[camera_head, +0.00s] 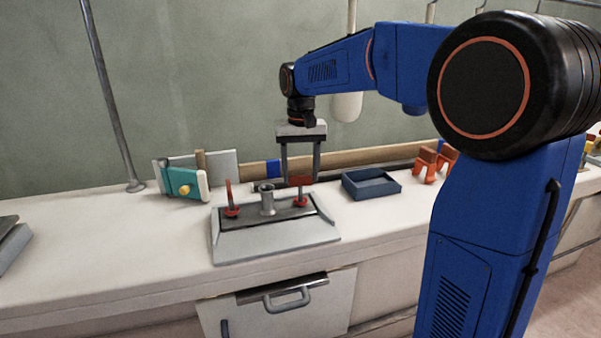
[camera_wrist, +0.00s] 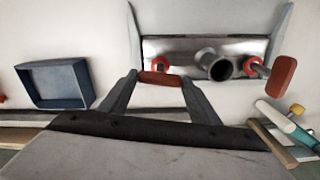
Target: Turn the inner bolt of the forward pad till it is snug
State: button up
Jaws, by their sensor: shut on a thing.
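A grey sloped base on the bench carries a dark metal pad (camera_head: 283,212) with an upright grey tube (camera_head: 267,199) in its middle. A bolt with a red collar (camera_head: 232,211) and an upright red handle (camera_head: 229,189) stands left of the tube. A second bolt with a red collar (camera_head: 300,201) stands right of it. My gripper (camera_head: 300,180) is above this right bolt, shut on its red handle (camera_head: 301,181). The wrist view also shows the held handle (camera_wrist: 160,78) between the fingers and the free handle (camera_wrist: 283,77). Which bolt is the inner one cannot be told.
A blue-grey tray (camera_head: 371,185) lies right of the base, with orange brackets (camera_head: 430,163) beyond it. A teal block with a yellow knob (camera_head: 184,184) stands at the back left. A pole (camera_head: 112,95) rises there.

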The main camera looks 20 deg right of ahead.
jog(key=o, duration=1)
jog(key=shift+r, duration=0.1)
jog(key=shift+o, duration=0.2)
notch_tip(320, 180, up, 17)
jog(key=shift+r, duration=0.2)
jog(key=shift+s, duration=0.15)
jog(key=s+d+f+n+t, duration=0.15)
jog(key=s+f, duration=0.25)
jog(key=s, duration=0.5)
jog(key=s+d+f+m+t, duration=0.1)
jog(key=s+d+f, duration=0.2)
jog(key=s+f, duration=0.35)
jog(key=s+d+f+n+t, duration=0.1)
jog(key=s+d+f+t, duration=0.1)
jog(key=s+f, duration=1.3)
jog(key=shift+s+f, duration=0.25)
jog(key=shift+s, duration=0.9)
